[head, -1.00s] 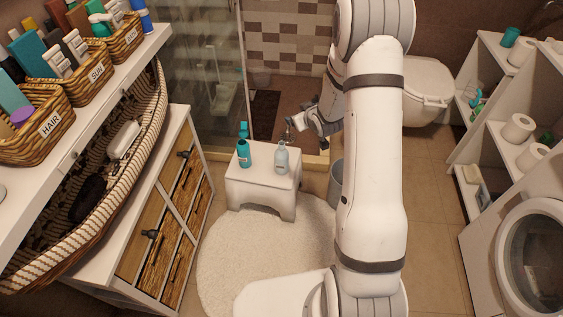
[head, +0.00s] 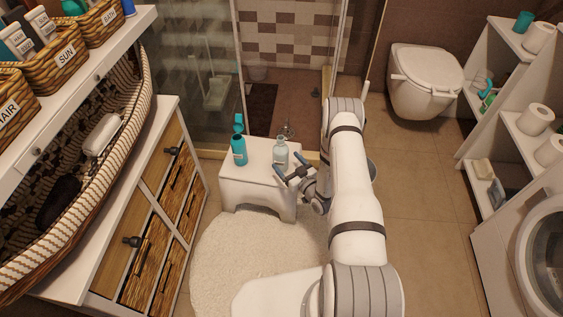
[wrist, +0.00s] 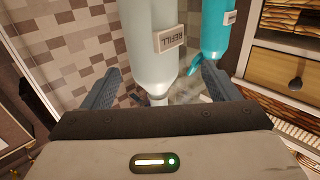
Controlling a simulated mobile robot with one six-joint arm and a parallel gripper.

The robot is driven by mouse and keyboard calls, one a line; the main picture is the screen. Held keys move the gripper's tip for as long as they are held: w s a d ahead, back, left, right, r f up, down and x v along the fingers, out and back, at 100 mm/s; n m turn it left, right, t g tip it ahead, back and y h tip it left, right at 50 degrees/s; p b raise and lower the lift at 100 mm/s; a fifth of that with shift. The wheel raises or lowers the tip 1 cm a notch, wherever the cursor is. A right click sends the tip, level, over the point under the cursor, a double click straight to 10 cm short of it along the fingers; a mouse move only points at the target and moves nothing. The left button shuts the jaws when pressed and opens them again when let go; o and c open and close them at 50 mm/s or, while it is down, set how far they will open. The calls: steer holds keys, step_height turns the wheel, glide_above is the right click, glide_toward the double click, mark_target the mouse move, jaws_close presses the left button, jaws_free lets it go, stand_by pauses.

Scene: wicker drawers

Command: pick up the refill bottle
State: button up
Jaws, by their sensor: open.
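The refill bottle (head: 281,152) is pale grey-green and stands on the white stool (head: 240,195), at its right side. In the wrist view the bottle (wrist: 152,45) carries a REFILL label and shows between the two fingers, with space on both sides. My gripper (head: 291,172) is open at the near right side of the bottle; its fingers (wrist: 162,72) are not closed on anything. Whether a finger touches the bottle cannot be told.
A teal bottle (head: 239,150) stands left on the stool and appears close to the right finger in the wrist view (wrist: 215,30). Wicker drawers (head: 150,240) are at left, a toilet (head: 425,85) and shelves (head: 510,110) at right. A round rug (head: 225,255) lies on the floor.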

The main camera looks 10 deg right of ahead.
mark_target(281, 152)
steer(key=x, duration=0.2)
steer(key=b+x, duration=0.1)
steer(key=x, duration=0.3)
steer(key=shift+w+d+r, duration=0.1)
steer(key=shift+w+d, duration=0.1)
steer(key=shift+d, duration=0.15)
steer(key=shift+c, duration=0.2)
steer(key=c, duration=1.4)
